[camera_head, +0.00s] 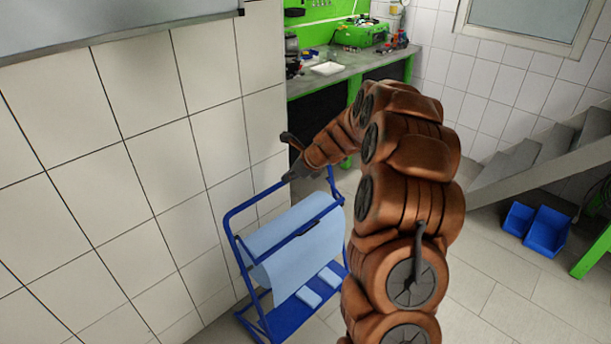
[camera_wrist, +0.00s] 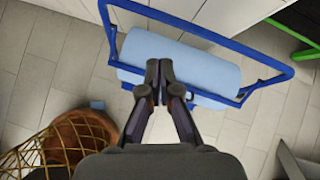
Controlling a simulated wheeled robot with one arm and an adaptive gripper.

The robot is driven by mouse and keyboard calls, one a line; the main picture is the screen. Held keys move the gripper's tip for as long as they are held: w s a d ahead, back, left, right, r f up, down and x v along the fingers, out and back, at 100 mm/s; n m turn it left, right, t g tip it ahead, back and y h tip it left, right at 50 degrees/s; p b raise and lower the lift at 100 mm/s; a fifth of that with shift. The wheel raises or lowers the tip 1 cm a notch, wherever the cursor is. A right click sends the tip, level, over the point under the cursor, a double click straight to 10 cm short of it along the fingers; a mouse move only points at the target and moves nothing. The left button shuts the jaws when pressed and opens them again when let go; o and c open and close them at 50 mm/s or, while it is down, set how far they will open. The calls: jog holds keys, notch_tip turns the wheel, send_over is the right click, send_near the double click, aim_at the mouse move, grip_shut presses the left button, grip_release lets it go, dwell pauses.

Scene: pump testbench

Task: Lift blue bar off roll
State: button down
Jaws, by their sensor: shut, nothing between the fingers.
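The light blue roll (camera_head: 294,238) rests in a blue metal stand by the tiled wall. The blue bar (camera_head: 278,246) lies along the roll and touches it or lies very close. In the wrist view the roll (camera_wrist: 205,68) is seen from above, and the bar runs along its lower side, partly hidden behind my fingers. My gripper (camera_head: 287,178) is above the stand, close to its upper rail in the head view. In the wrist view my gripper (camera_wrist: 159,70) has its fingertips together over the roll, with nothing between them.
The stand's blue frame (camera_head: 233,243) surrounds the roll, and light blue pads (camera_head: 309,296) lie on its base. A workbench (camera_head: 345,69) stands behind. Blue bins (camera_head: 547,231) sit on the floor at right near grey stairs (camera_head: 535,160). Floor is clear between.

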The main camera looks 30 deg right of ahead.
jog(key=s+a+r+n+g+y, duration=0.15)
jog(key=s+a+r+n, duration=0.25)
jog(key=s+a+n, duration=0.45)
jog(key=s+a+r+n+g, duration=0.3)
jog(key=s+a+n, duration=0.3)
jog(key=s+a, duration=0.4)
jog(key=s+n+g+h, duration=0.4)
jog(key=s+n, duration=1)
jog(key=s, duration=1.4)
jog(key=shift+r+g+h, duration=0.2)
jog(key=shift+g+h, duration=0.15)
jog(key=shift+h, duration=0.2)
jog(key=shift+s, duration=0.1)
